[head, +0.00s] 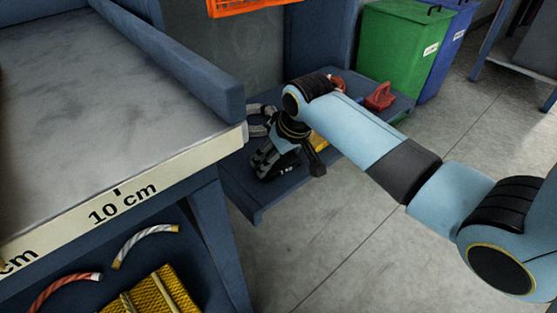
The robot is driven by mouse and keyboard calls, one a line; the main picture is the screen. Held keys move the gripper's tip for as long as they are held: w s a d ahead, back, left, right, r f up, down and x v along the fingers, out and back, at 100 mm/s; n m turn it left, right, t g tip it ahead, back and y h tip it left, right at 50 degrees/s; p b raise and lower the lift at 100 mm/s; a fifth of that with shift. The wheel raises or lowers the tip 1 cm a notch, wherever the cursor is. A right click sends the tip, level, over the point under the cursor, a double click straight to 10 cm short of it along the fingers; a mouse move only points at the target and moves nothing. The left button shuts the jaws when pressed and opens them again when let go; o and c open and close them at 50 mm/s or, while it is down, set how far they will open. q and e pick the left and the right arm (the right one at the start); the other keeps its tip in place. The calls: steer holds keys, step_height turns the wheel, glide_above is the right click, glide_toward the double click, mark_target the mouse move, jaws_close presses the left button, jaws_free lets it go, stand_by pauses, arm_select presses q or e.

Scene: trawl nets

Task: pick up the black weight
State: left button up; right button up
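My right arm comes in from the right and reaches down to a low blue shelf (238,188). Its gripper (270,168) points down just above or at that shelf, small and partly covered by its own wrist. Dark shapes are bunched around the fingertips, and I cannot separate a black weight from the gripper's own dark parts. A small dark block (317,166) shows just right of the gripper; whether it is the weight or part of the gripper is unclear. I cannot tell whether the fingers are open or shut. My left gripper is not in view.
A grey coil (257,130) lies behind the gripper, with something yellow (320,143) and a red piece (380,97) to the right. A raised-edge workbench (110,90) stands left. Green (400,50) and blue (450,45) bins stand behind. Rope pieces (145,243) lie lower left.

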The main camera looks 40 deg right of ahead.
steer(key=c, duration=0.7)
steer(key=shift+w, duration=0.1)
steer(key=shift+c, duration=0.8)
steer(key=shift+r, duration=0.2)
